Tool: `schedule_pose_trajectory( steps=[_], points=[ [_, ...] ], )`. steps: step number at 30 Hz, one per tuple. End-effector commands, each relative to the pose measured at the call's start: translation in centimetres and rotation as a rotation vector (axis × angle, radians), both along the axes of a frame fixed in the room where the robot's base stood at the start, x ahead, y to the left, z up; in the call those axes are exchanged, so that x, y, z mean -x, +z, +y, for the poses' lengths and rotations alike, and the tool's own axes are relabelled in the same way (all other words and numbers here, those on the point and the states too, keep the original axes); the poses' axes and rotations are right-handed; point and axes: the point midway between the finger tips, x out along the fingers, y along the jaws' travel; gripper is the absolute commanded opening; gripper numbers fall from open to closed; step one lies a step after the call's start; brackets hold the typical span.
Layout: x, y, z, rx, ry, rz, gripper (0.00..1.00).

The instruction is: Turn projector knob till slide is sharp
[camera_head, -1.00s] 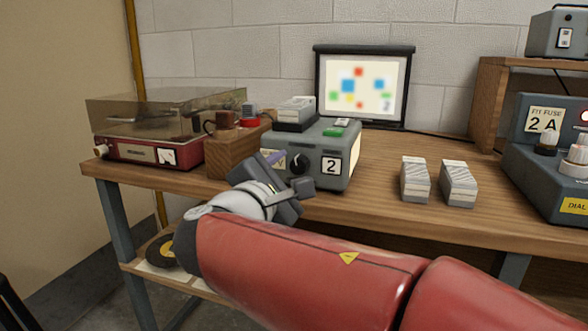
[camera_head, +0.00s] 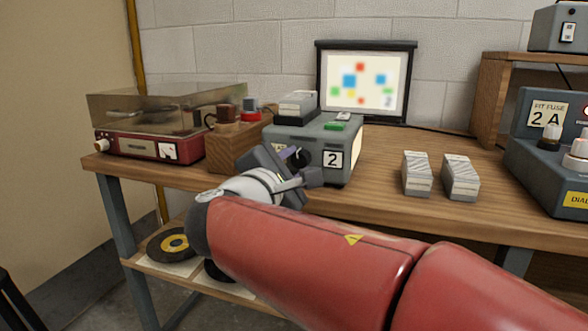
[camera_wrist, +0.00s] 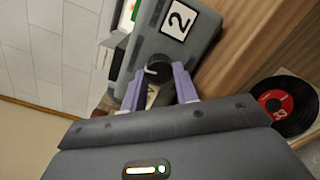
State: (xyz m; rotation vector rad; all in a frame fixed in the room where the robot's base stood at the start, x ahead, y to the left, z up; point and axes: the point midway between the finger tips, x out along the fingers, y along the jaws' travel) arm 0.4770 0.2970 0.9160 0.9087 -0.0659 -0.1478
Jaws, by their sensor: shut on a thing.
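The grey projector (camera_head: 311,140) stands on the wooden bench with a "2" label on its front. Its dark focus knob (camera_wrist: 158,68) sits between the two purple fingers of my gripper (camera_wrist: 157,84) in the wrist view. My gripper is shut on the knob. The screen (camera_head: 363,82) behind shows the slide of coloured squares and a small "2". The squares have soft, blurred edges.
Two grey-white slide boxes (camera_head: 417,174) stand right of the projector. A grey fuse unit (camera_head: 540,165) is at the far right. Records (camera_wrist: 285,104) lie on the lower shelf.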

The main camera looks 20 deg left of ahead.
Motion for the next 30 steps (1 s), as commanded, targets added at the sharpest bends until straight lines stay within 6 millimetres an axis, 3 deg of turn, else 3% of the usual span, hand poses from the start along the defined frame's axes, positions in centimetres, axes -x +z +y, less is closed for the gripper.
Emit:
schedule_pose_trajectory(
  steps=[2, 9, 20, 21, 25, 30],
  points=[
    [-0.1, -0.72, -0.17, -0.075, -0.003, -0.008, 0.07],
    [-0.04, -0.3, -0.11, -0.262, -0.003, -0.023, 0.07],
    [-0.01, 0.1, -0.03, -0.289, -0.002, -0.022, 0.07],
    [-0.01, 0.1, -0.03, -0.289, -0.002, -0.022, 0.33],
    [-0.01, 0.1, -0.01, -0.288, -0.001, -0.023, 0.5],
    [0.0, 0.1, 0.0, -0.288, -0.001, -0.023, 0.51]
  ],
)
